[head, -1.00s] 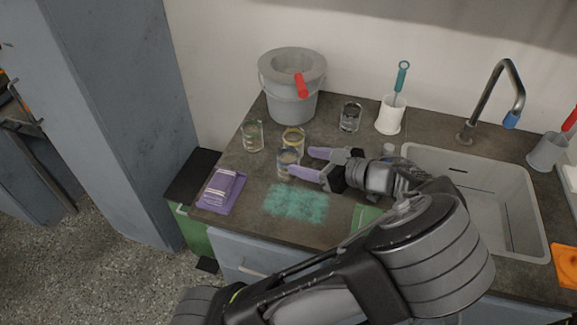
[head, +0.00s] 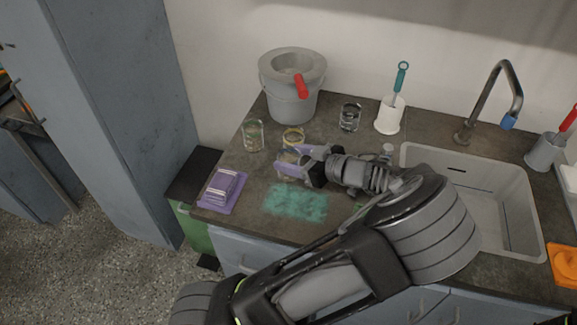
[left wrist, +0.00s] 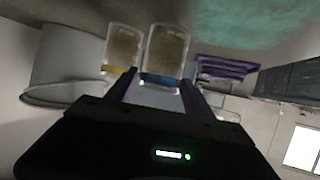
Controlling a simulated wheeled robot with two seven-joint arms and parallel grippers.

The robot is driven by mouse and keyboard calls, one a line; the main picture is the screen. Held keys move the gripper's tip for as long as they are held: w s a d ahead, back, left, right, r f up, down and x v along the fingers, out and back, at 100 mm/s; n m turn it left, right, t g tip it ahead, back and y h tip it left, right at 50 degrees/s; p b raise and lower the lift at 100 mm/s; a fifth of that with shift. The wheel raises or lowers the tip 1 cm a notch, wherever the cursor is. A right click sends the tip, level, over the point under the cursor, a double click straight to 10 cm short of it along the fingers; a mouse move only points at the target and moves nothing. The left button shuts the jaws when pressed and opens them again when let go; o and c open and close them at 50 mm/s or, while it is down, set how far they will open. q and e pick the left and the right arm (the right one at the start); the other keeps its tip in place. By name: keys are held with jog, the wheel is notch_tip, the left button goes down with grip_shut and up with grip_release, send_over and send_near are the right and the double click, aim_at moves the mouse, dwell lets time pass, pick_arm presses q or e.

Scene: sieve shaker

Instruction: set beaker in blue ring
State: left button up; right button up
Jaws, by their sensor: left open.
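A clear beaker with a blue band (left wrist: 163,55) stands on the counter; its band shows in the left wrist view at the end nearest my gripper. My left gripper (head: 288,160) is open, with its pale purple fingers reaching either side of this beaker. I cannot tell whether they touch it. In the head view the fingers mostly hide it. A beaker with a yellow band (head: 293,137) stands just behind it and also shows in the left wrist view (left wrist: 123,46). I see no separate blue ring on the counter. My right gripper is out of view.
Another beaker (head: 253,135) stands to the left and a dark-banded one (head: 350,117) at the back. A grey bucket (head: 290,95), white brush holder (head: 390,115), purple cloth (head: 223,189), teal patch (head: 296,202) and sink (head: 470,205) surround the spot.

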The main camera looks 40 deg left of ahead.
pick_arm(q)
jog(key=shift+c, duration=0.3)
jog(key=c, duration=1.2)
notch_tip(320, 180, up, 10)
jog(key=shift+b, duration=0.35)
jog(key=shift+c, duration=0.2)
